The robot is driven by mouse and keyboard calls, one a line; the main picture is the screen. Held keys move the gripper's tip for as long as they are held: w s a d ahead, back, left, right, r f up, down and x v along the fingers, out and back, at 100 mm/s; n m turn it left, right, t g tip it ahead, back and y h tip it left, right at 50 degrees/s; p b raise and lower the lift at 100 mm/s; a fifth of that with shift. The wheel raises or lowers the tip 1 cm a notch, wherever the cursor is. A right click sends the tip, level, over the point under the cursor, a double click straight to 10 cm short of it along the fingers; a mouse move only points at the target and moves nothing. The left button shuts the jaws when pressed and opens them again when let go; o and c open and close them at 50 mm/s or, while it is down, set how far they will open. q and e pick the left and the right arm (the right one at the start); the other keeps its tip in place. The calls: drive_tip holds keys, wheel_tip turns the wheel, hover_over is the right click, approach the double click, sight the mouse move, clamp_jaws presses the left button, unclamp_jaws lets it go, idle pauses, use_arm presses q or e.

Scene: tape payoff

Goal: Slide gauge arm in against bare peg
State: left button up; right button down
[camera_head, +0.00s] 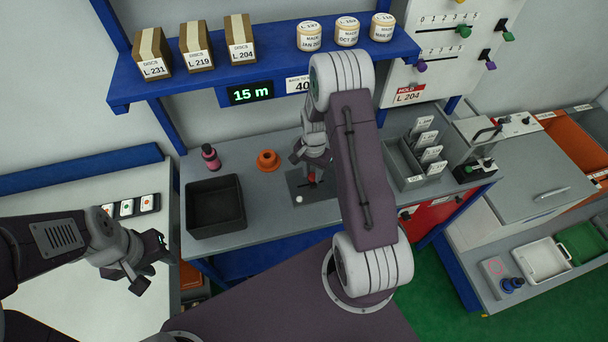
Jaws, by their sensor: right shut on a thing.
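A dark plate (297,181) lies on the grey bench, with a small red part (314,178) on it and a small white round piece (299,199) near its front edge. I take the red part to be the gauge arm, but it is mostly hidden. My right gripper (314,171) reaches down over the plate and is shut on this red part. The bare peg is not clear; my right gripper and arm cover part of the plate. My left gripper (153,269) is open and empty, over the left side, well away from the plate.
A black bin (215,207), a pink bottle (211,157) and an orange spool-like part (267,160) stand left of the plate. A grey card holder (405,168) stands right. The blue shelf (280,58) above carries boxes and rolls; its display (250,93) reads 15 m.

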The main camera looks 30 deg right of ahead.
drive_tip(key=d, duration=0.2)
drive_tip(key=s+d, duration=0.1)
drive_tip(key=d, duration=0.2)
drive_tip(key=shift+a, duration=0.1)
drive_tip(key=c, duration=1.1)
unclamp_jaws()
drive_tip(key=shift+c, duration=0.2)
wheel_tip(320, 180, up, 9)
drive_tip(key=b, duration=0.1)
drive_tip(key=shift+b, duration=0.35)
